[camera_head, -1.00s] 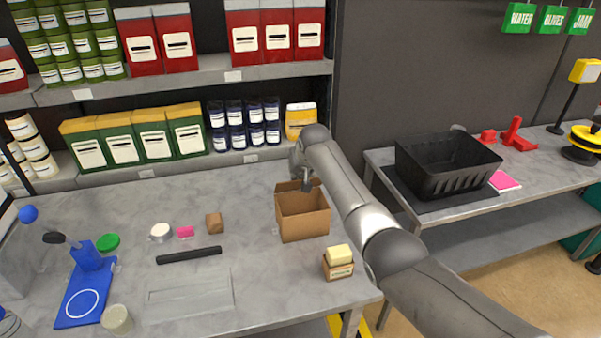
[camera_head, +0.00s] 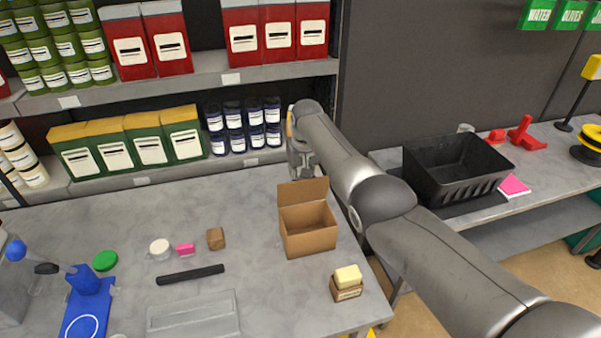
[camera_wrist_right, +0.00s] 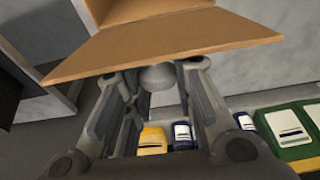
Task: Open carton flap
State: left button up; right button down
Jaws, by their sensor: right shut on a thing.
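The open-topped brown carton (camera_head: 311,242) stands on the grey table. Its back flap (camera_head: 303,191) stands up and leans at the carton's rear edge. My right gripper (camera_head: 301,163) is at the far side of this flap, at its upper edge, and is shut on it. In the right wrist view the flap (camera_wrist_right: 150,48) spans the top as a broad brown panel, with the fingers of my right gripper (camera_wrist_right: 160,78) at its edge. The fingertips are partly hidden by the flap. My left gripper is not in view.
A black bar (camera_head: 190,275), a brown block (camera_head: 215,238) and a white round container (camera_head: 160,248) lie to the left. Shelves with jars (camera_head: 245,125) stand behind. A black crate (camera_head: 455,170) is on the right table.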

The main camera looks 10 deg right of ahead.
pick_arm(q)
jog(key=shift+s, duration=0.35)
pick_arm(e)
jog(key=c, duration=1.2)
grip_release()
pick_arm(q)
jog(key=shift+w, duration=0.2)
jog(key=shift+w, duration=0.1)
pick_arm(e)
jog(key=shift+v, duration=0.9)
jog(key=v, duration=1)
